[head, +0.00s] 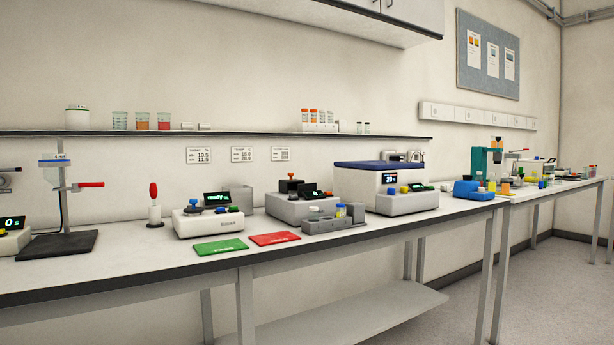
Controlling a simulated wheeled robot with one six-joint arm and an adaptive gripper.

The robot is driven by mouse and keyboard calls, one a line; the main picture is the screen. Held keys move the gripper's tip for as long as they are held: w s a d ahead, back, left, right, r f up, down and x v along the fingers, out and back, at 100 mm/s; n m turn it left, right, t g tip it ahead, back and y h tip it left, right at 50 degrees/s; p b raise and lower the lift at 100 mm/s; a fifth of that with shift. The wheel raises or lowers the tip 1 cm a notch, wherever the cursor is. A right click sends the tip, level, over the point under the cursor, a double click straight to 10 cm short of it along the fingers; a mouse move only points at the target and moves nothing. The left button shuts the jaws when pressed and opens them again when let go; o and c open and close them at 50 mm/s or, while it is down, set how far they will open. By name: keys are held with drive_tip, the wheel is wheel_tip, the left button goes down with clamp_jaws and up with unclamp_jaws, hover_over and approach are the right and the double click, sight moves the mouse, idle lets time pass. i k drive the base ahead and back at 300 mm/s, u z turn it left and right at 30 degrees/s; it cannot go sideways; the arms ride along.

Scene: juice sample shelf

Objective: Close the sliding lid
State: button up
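I cannot tell for sure which part is the sliding lid. A grey instrument (285,207) with dark knobs on top stands mid-bench in the head view; whether a lid on it is open or shut is too small to tell. To its left is a white instrument (200,224) with a lit display reading "ready" and a blue knob. To its right is a larger white machine (345,185) with a dark blue top (378,165) that looks shut. My gripper is not in view.
The long bench (120,262) has a green mat (220,247) and a red mat (274,239) near its front edge. A stand with a dark base (57,245) is at the left. A wall shelf (240,133) holds beakers and vials.

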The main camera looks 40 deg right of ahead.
sight(284, 185)
drive_tip(key=z, duration=1.4)
